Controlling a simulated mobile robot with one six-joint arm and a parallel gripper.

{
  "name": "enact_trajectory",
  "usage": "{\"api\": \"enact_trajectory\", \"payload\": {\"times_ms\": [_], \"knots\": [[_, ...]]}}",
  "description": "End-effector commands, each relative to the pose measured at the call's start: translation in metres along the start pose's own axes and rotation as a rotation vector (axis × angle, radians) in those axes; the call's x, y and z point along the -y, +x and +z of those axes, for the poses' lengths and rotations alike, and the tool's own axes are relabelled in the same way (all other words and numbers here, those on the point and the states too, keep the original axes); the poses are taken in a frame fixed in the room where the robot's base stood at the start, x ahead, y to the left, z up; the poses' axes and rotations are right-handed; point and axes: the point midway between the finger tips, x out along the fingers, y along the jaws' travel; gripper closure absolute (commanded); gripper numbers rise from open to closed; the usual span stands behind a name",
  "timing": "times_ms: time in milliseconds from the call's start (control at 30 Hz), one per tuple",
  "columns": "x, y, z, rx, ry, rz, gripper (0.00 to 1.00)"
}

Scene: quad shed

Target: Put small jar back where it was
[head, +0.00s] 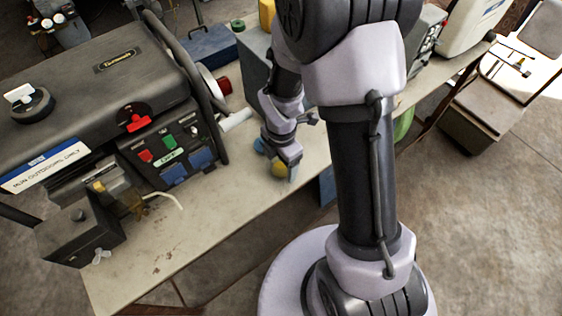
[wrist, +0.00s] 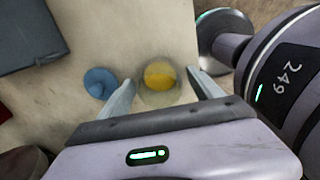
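The small jar (wrist: 160,92), clear with yellow contents, stands near the bench edge in the wrist view. In the head view its yellow part (head: 279,169) shows just below my gripper (head: 285,160), partly hidden by a finger. In the wrist view my gripper (wrist: 162,88) is open, with one finger on each side of the jar and a narrow gap at each side. Whether either finger touches the jar is hard to tell.
A round blue object (wrist: 100,83) sits just left of the jar, close to my left finger. The bench (head: 215,210) carries a large generator (head: 110,85) at left and a dark box (head: 80,232). Bare bench lies in front of the generator. The bench's front edge is close.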

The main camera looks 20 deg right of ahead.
Motion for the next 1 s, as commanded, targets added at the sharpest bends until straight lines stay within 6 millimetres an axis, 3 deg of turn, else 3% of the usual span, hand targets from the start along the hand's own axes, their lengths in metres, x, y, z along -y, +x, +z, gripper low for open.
{"api": "enact_trajectory", "payload": {"times_ms": [267,600,800,867,900,967,1000], "knots": [[0.000,-0.008,0.000,0.000,0.000,0.001,0.25],[-0.001,-0.100,0.000,0.001,0.000,0.003,0.25],[0.000,-0.126,0.000,0.001,0.017,0.005,0.25],[0.001,-0.140,-0.002,0.002,0.095,0.027,0.25],[0.003,-0.155,-0.004,0.000,0.201,0.055,0.25],[0.010,-0.189,-0.009,-0.017,0.455,0.118,0.25],[0.018,-0.214,-0.015,-0.045,0.669,0.168,0.25]]}}
